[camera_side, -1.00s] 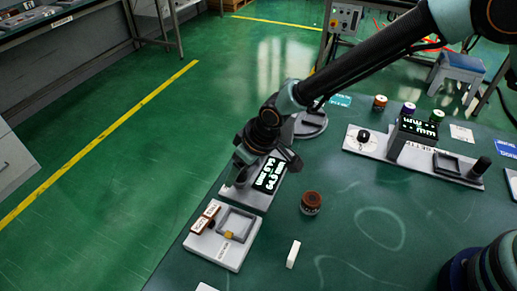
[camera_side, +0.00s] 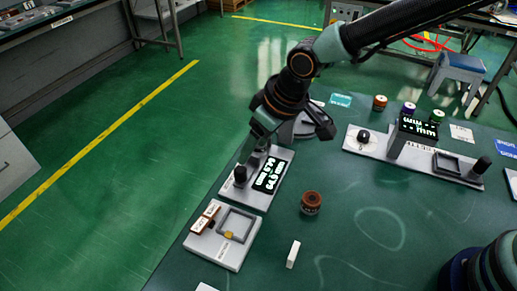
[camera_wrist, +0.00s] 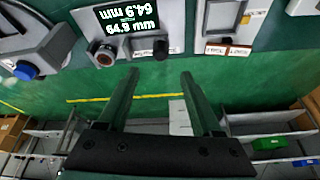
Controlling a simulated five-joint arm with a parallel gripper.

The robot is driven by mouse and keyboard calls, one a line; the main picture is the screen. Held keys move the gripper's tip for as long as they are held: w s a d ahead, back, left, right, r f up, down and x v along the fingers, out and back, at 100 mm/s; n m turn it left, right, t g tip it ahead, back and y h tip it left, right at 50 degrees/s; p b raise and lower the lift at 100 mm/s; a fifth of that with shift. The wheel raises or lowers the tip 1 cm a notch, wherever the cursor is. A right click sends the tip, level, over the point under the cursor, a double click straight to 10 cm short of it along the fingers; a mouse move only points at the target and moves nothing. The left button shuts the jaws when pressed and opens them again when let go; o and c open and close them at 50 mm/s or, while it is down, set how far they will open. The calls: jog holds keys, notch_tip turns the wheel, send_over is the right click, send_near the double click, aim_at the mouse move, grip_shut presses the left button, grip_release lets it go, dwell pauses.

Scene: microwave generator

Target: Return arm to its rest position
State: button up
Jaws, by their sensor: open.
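My gripper (camera_side: 287,142) hangs above the far end of the display device, with its fingers apart and nothing visible between them. In the wrist view my gripper (camera_wrist: 161,74) shows two separated fingers over green surface. The grey display device (camera_side: 258,202) stands at the left edge of the green table, with a lit green-white readout (camera_side: 270,175) and a black knob (camera_side: 240,175). The gripper partly hides the device's far end in the side view.
A grey fixture (camera_side: 225,262) with a square frame and brown labels lies nearer the camera. A brown spool (camera_side: 311,203) and a white block (camera_side: 293,254) stand to the right. A second display station (camera_side: 412,150) is at the right back. The middle of the table (camera_side: 340,180) is clear.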

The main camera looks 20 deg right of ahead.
jog(key=shift+s+d+r, duration=0.15)
jog(key=shift+s+r, duration=0.05)
jog(key=shift+r, duration=0.35)
jog(key=s+d+r+m+t+h, duration=0.1)
jog(key=d+r, duration=0.3)
jog(key=d, duration=0.4)
jog(key=d+r+m, duration=0.2)
jog(key=d+r, duration=0.3)
jog(key=d, duration=0.2)
jog(key=s+d+r+m+h, duration=0.1)
jog(key=s+d, duration=0.3)
jog(key=d, duration=0.3)
jog(key=s+d+r+m+t, duration=0.1)
jog(key=s+d+m, duration=0.1)
jog(key=s+d, duration=0.3)
jog(key=d, duration=0.3)
jog(key=shift+s+h, duration=0.3)
jog(key=shift+h, duration=0.1)
